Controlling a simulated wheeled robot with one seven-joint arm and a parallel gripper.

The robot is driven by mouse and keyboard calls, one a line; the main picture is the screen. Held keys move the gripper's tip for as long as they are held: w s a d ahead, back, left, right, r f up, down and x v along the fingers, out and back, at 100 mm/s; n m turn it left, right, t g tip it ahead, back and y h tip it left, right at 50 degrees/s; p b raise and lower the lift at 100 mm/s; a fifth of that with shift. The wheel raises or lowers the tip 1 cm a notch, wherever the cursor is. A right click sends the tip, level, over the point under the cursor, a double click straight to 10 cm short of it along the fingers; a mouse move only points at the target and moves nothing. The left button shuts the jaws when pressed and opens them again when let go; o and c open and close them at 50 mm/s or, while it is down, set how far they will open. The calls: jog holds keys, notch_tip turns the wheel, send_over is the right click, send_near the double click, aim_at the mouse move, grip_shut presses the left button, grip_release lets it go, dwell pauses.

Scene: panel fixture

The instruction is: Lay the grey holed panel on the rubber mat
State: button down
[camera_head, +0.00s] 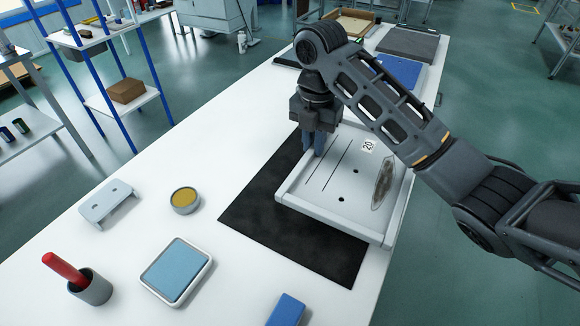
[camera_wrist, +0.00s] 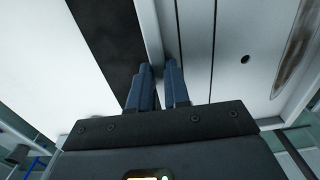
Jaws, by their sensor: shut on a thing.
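The light grey holed panel (camera_head: 325,190) is a shallow rimmed plate with two long slots, small round holes, a "20" label and a brown patch. It is over the black rubber mat (camera_head: 262,200), covering part of it. Mat shows along the panel's left and near sides; whether the panel touches it is unclear. My gripper (camera_head: 314,152) is shut on the panel's left rim near its far end. In the wrist view my gripper's blue fingers (camera_wrist: 162,75) straddle the rim of the panel (camera_wrist: 232,50), with the dark mat (camera_wrist: 108,40) to the left.
On the white table (camera_head: 190,150) stand a grey bracket (camera_head: 108,202), a round yellow-topped tin (camera_head: 185,200), a blue pad in a white tray (camera_head: 176,270), a cup with a red handle (camera_head: 90,288) and a blue block (camera_head: 287,310). A blue panel (camera_head: 400,72) lies behind.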

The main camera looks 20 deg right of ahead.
send_over(283, 170)
notch_tip(283, 170, down, 4)
jog(key=shift+d+f, duration=0.1)
jog(key=shift+f, duration=0.15)
jog(key=shift+f+p, duration=0.5)
jog(key=shift+f, duration=1.55)
jog(key=shift+f, duration=0.1)
jog(key=c, duration=1.1)
grip_release()
notch_tip(283, 170, up, 12)
jog(key=b, duration=0.1)
jog(key=shift+w, duration=0.1)
